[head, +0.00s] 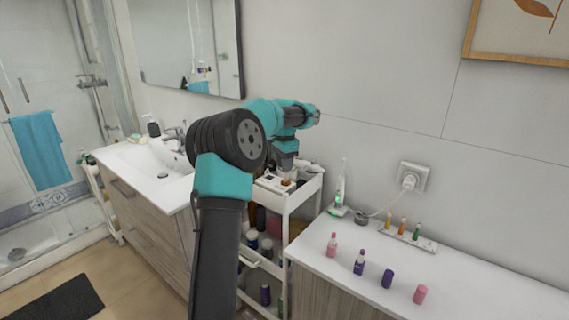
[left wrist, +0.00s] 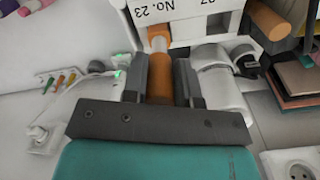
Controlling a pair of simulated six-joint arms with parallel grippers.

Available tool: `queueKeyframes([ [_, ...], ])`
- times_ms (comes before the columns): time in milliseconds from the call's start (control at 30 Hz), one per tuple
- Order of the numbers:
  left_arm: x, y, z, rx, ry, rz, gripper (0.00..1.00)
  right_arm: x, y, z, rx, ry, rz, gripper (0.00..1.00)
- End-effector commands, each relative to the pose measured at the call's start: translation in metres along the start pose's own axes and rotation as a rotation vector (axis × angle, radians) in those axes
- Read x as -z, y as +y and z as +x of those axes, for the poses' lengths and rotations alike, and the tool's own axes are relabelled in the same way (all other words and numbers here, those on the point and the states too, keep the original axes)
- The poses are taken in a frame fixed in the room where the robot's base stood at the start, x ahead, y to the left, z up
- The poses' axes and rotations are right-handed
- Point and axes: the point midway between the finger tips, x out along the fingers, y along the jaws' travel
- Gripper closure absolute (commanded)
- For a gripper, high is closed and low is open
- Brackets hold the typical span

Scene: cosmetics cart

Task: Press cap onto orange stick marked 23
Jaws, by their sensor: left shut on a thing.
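My left gripper (head: 286,175) is low over the top of the white cart, its jaws pointing down. In the left wrist view, my left gripper (left wrist: 160,82) is shut on an orange cap (left wrist: 160,88). Just beyond the cap is a pale section (left wrist: 158,44), then the orange stick (left wrist: 159,29) at the white holder (left wrist: 178,28) marked "No. 23". The cap and stick look roughly in line; I cannot tell how far the cap sits over the pale section. In the head view the holder (head: 272,184) is partly hidden by my gripper. My right gripper is not in view.
Another orange piece (left wrist: 268,18) is beside the holder's "27" slot. The white cart (head: 302,192) stands between the sink cabinet and a white counter (head: 455,285). The counter carries pink and purple items, a small rack (head: 408,238) of sticks and a toothbrush (head: 341,190).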

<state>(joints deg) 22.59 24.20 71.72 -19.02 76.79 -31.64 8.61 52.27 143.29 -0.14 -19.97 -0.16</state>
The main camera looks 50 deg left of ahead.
Motion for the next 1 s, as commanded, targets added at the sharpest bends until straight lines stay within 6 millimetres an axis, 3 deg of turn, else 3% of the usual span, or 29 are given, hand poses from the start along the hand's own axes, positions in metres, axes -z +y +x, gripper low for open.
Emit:
queueKeyframes([
  [1000,0.0000,-0.0001,0.0078,0.000,0.000,0.000,0.95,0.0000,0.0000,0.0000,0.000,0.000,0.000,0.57],
])
